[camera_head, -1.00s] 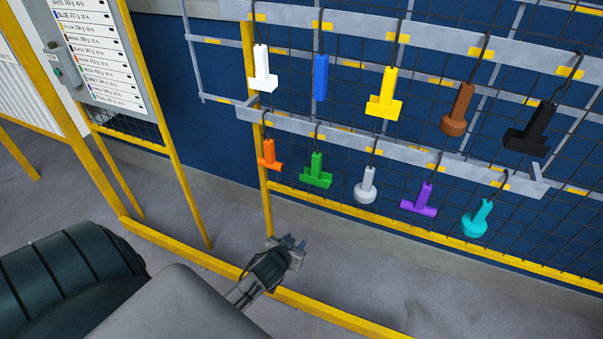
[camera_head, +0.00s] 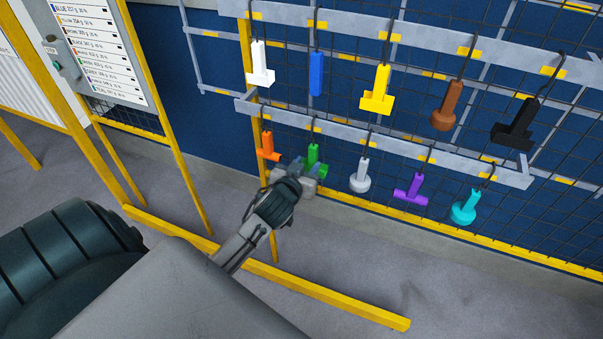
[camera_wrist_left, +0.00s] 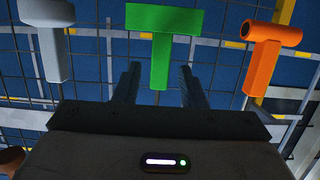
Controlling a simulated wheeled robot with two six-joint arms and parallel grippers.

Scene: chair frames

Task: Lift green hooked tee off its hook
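The green hooked tee (camera_head: 313,154) hangs from the lower rail, between the orange and the light grey pieces. In the head view my left gripper (camera_head: 306,174) is at the tee and hides part of its crossbar. In the left wrist view the green tee (camera_wrist_left: 161,40) stands with its crossbar at the top of the picture. Its stem points down between the two dark fingers of my left gripper (camera_wrist_left: 158,85). The fingers are apart, with gaps on both sides of the stem. My right gripper is not in view.
The orange piece (camera_head: 267,147) hangs close on the left and the light grey piece (camera_head: 360,176) on the right. Purple (camera_head: 411,189) and teal (camera_head: 467,207) pieces hang farther right. Several pieces hang from the upper rail (camera_head: 430,37). A yellow floor beam (camera_head: 330,297) runs below.

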